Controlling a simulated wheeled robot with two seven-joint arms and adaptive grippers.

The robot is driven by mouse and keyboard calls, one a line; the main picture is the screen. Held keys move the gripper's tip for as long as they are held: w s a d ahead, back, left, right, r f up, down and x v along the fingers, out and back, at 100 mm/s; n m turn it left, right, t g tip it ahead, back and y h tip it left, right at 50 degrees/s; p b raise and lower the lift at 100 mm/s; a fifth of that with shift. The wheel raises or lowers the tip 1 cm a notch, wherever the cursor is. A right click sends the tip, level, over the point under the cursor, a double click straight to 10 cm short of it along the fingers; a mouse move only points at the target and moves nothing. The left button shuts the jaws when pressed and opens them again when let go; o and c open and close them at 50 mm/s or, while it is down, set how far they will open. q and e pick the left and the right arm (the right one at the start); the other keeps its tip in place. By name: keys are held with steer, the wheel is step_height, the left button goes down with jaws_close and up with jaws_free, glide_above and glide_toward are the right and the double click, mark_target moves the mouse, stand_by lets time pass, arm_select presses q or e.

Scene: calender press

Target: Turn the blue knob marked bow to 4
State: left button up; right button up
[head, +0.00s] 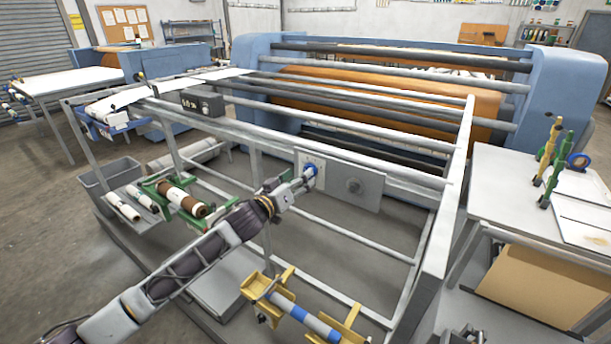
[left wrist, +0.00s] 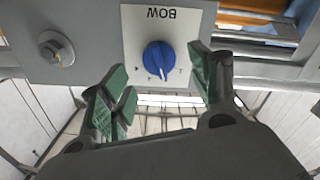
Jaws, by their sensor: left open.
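The blue knob (left wrist: 158,58) sits on a white plate (left wrist: 133,20) lettered BOW, which appears upside down in the left wrist view. A pale pointer line shows on the knob's lower part; the scale marks around it are too small to read surely. In the head view the knob (head: 310,170) is at the left end of a grey panel. My left gripper (left wrist: 163,90) is open, its green-padded fingers on either side of and short of the knob, with no contact visible. In the head view the left gripper (head: 304,178) reaches the panel. My right gripper is not in view.
A grey knob (left wrist: 56,50) is on the same panel, also seen in the head view (head: 354,186). Frame rails surround the panel. A green stand with a brown roll (head: 184,200) and a yellow stand (head: 258,284) with a blue-white roll are below.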

arm_select(q)
steer(key=b+x, duration=0.1)
steer(key=x, duration=0.3)
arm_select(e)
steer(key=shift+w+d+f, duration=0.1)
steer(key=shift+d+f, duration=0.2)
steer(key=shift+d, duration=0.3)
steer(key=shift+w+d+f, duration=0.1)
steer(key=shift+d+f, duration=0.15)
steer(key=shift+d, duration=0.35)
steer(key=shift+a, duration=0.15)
arm_select(q)
steer(key=c, duration=1)
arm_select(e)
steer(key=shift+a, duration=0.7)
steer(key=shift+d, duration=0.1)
